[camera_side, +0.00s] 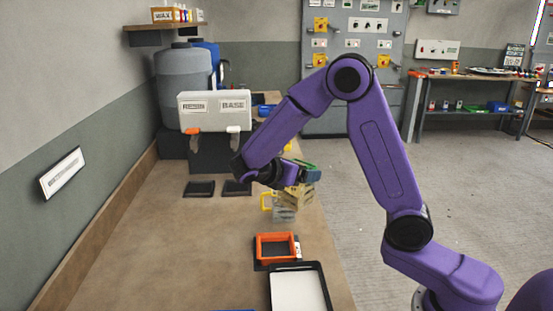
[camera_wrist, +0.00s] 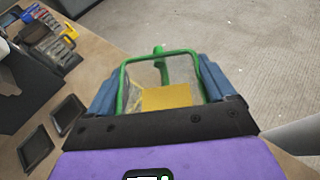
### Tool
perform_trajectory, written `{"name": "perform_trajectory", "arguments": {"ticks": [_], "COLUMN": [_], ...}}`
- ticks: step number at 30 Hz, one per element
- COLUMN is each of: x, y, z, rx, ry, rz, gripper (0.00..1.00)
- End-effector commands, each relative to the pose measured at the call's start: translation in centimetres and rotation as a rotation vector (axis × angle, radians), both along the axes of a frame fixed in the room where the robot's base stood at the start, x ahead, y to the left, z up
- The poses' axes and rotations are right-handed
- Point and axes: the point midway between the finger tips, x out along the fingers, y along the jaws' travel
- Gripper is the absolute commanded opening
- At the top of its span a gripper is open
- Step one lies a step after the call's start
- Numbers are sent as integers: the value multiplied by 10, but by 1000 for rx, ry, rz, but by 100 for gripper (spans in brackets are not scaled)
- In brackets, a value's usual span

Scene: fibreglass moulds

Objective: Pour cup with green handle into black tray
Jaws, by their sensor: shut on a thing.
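My gripper (camera_side: 306,173) is shut on the cup with the green handle, above the workbench in the side view. In the wrist view the green handle (camera_wrist: 122,84) spans between my blue fingers, with a yellow-tan patch inside it. The cup's body is partly hidden by the gripper, and I cannot tell its contents. A large black-rimmed tray (camera_side: 326,290) with a white inside lies at the bench's front. Two small black trays (camera_side: 199,188) (camera_side: 237,188) lie farther back; they also show at left in the wrist view (camera_wrist: 36,148) (camera_wrist: 68,113).
A yellow-handled clear cup (camera_side: 284,214) stands just below my gripper. A white dispenser (camera_side: 214,111) marked BASE and a grey drum (camera_side: 181,75) stand at the back. The bench's left middle is clear.

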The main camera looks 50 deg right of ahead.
Motion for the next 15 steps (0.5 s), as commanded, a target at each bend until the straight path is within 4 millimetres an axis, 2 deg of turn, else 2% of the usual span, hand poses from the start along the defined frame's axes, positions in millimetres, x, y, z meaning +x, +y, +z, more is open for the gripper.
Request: {"name": "perform_trajectory", "arguments": {"ticks": [4, 8, 15], "x": [-36, -64, -105], "y": [0, 10, 44], "z": [-15, -23, -29], "rx": [-4, -4, -4], "ry": [3, 1, 2], "rz": [-337, -621, -1113], "gripper": [41, 41, 41]}}
